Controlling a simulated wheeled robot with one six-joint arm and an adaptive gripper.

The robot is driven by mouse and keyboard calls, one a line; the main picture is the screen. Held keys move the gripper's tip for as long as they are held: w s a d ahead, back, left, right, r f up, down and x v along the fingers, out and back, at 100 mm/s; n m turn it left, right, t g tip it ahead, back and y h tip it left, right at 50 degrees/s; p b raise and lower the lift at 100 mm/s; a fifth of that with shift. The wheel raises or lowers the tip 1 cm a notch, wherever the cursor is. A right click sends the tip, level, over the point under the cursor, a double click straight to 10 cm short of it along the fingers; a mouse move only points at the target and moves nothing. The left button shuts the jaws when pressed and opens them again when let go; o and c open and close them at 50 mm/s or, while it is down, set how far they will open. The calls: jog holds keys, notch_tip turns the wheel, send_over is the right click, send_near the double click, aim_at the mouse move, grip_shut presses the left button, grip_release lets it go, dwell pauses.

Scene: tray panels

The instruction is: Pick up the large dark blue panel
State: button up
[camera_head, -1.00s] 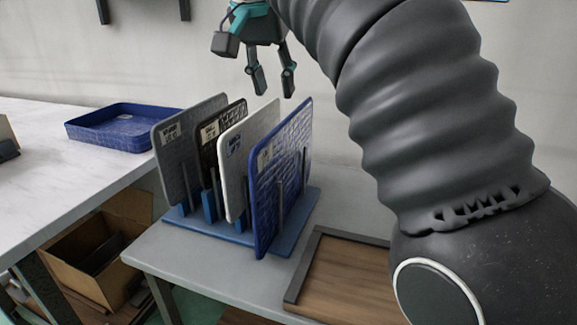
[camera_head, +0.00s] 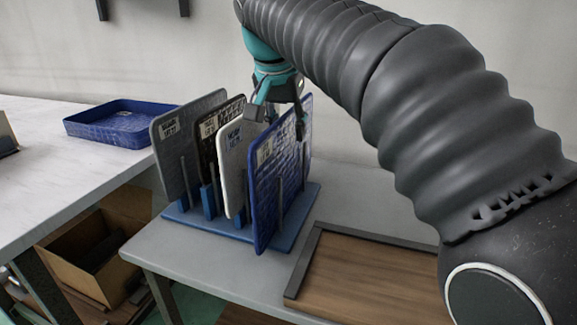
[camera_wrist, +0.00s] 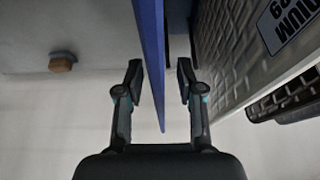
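The large dark blue panel (camera_head: 268,200) stands upright in the blue rack (camera_head: 205,226), the rightmost of the panels there. My gripper (camera_head: 283,122) is at the top edge of this panel. In the wrist view my gripper (camera_wrist: 160,82) is open, with one finger on each side of the blue panel (camera_wrist: 150,50). The panel's edge lies between the fingertips, with a visible gap on both sides. The camera in my gripper hides no part of it, but the lower part of the panel is out of the wrist view.
A white panel (camera_head: 232,165), a black panel (camera_head: 206,150) and a grey panel (camera_head: 172,150) stand left of it. The white panel is close to one finger. A blue tray (camera_head: 95,131) lies on the left table. A wooden tray (camera_head: 345,280) lies at the right.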

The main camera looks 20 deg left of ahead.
jog(key=shift+w+f, duration=0.2)
jog(key=shift+f, duration=0.2)
grip_shut()
jog(key=shift+r, duration=0.1)
